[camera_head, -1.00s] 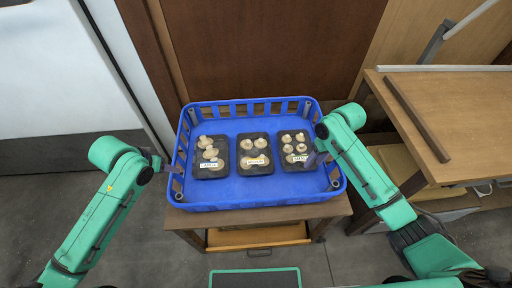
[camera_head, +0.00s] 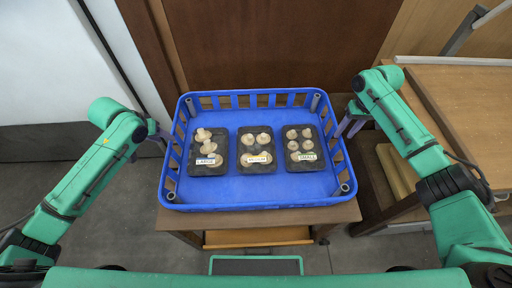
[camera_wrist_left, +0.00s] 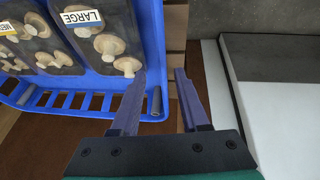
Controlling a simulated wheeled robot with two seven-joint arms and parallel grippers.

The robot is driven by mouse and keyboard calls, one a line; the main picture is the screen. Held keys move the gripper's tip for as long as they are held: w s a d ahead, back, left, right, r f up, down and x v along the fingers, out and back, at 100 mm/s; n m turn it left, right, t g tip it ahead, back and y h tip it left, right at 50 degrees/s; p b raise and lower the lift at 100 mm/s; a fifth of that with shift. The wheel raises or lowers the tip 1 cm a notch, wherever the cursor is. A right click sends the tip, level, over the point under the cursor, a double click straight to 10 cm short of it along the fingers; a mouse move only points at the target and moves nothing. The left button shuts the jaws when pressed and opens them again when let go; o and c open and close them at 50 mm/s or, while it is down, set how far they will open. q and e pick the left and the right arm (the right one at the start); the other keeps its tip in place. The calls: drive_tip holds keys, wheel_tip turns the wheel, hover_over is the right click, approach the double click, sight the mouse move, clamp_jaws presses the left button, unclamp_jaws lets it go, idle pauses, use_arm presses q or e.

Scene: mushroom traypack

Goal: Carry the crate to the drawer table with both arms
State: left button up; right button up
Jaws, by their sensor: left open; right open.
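The blue crate (camera_head: 250,206) sits on a small wooden table in the middle of the head view. It holds three black trays of mushrooms, labelled LARGE (camera_head: 208,172), MEDIUM (camera_head: 257,170) and SMALL (camera_head: 306,168). My left gripper (camera_head: 160,134) is open at the crate's left wall. In the left wrist view its fingers (camera_wrist_left: 160,85) lie on either side of the crate's edge near a corner; contact cannot be told. My right gripper (camera_head: 348,128) is open just outside the crate's right wall, near its far half.
The small wooden table (camera_head: 340,212) has an open shelf below. A larger wooden table (camera_head: 470,105) stands at the right, close to my right arm. A brown panel (camera_head: 280,45) rises behind the crate, and a white panel (camera_head: 45,70) stands at the left.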

sight(176, 144)
use_arm(q)
drive_tip(key=x, duration=0.9)
drive_tip(key=shift+w+f, duration=0.1)
drive_tip(key=shift+f, duration=0.15)
use_arm(e)
drive_tip(key=f, duration=0.6)
drive_tip(key=a+f, duration=0.1)
drive_tip(key=f, duration=0.2)
drive_tip(key=shift+a+f, duration=0.1)
drive_tip(key=shift+f, duration=0.15)
use_arm(q)
clamp_jaws()
use_arm(e)
clamp_jaws()
